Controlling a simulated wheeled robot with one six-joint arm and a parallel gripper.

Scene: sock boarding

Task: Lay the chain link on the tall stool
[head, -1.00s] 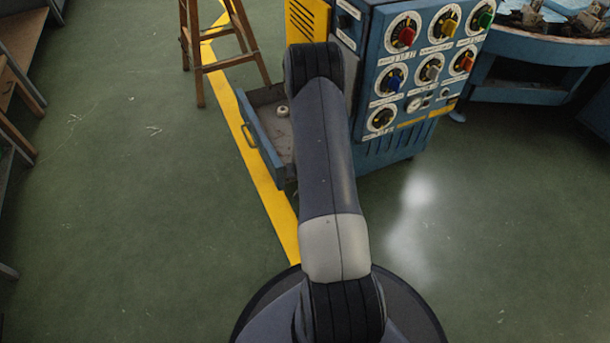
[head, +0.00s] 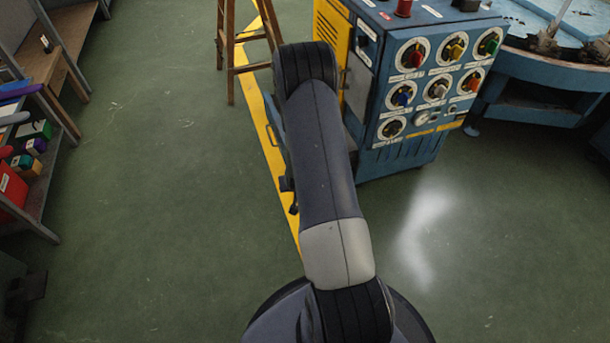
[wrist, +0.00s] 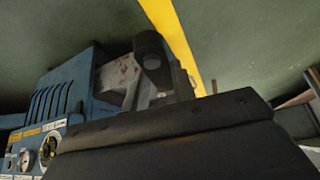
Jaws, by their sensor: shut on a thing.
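The tall wooden stool (head: 231,62) stands at the top of the head view, with its legs and rungs showing and its seat cut off. My gripper is mostly hidden behind my arm in the head view; a small dark part of it (head: 290,196) peeks out left of the arm. In the wrist view, the dark gripper (wrist: 153,72) is shut on the chain link. A dark rounded piece shows at the jaws there, too dark to tell link from finger. The gripper is well apart from the stool.
A blue control cabinet (head: 405,150) with several dials stands right of my arm, its open drawer mostly hidden. A blue round-edged bench (head: 540,55) is at upper right. Shelves (head: 62,120) with boxes line the left. Green floor (head: 150,190) between shelves and yellow line is clear.

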